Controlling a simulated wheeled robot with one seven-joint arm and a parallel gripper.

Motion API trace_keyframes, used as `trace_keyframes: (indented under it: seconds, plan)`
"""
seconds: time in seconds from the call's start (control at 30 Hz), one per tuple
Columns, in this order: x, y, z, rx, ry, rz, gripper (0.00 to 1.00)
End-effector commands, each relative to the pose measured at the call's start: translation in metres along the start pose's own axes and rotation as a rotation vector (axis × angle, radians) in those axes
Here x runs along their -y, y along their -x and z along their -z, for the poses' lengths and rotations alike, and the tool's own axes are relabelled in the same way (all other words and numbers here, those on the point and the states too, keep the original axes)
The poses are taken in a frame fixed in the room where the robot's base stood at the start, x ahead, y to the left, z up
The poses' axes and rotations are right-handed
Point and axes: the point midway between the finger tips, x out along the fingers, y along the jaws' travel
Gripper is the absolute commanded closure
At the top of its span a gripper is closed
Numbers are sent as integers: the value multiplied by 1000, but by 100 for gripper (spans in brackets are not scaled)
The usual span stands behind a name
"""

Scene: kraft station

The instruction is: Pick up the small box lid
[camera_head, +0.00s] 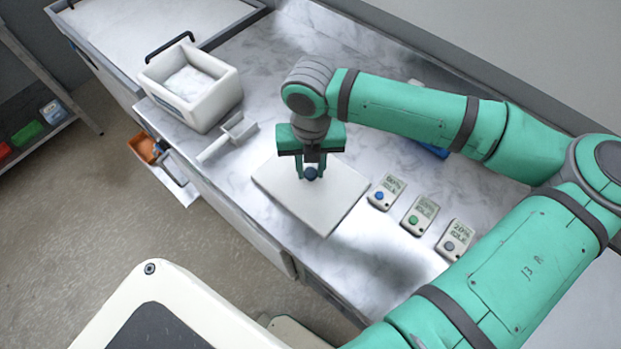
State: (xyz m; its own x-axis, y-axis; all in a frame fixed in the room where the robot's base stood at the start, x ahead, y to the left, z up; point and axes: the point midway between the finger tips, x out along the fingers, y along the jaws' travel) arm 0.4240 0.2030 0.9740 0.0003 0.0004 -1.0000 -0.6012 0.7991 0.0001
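A flat white square lid (330,213) with a dark blue round knob (311,174) lies on the marble counter. It looks like the task's lid, and no box can be made out beneath it. My gripper (311,172) points down over the lid, with one finger on each side of the knob. Whether the fingers press on the knob or stand slightly apart from it is too small to tell. The lid appears to rest flat.
An open white box (222,101) with white contents stands at the back left, beside a white scoop (231,137). Several small labelled blocks, including a blue-dotted one (386,193), lie right of the lid. A blue object (432,150) is partly hidden behind my arm. An open drawer (182,190) juts out left.

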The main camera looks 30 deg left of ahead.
Motion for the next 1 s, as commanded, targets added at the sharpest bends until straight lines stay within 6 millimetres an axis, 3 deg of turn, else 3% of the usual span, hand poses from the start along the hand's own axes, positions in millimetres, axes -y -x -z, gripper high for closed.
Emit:
trace_keyframes:
  seconds: [0.03,0.1,0.57,0.73,1.0]
  plan:
    - [0,0,0,0,0,0,87]
    - [0,0,0,0,0,0,100]
    - [0,9,-1,1,0,1,100]
    - [0,32,0,2,1,1,100]
    - [-48,87,-11,3,6,-2,100]
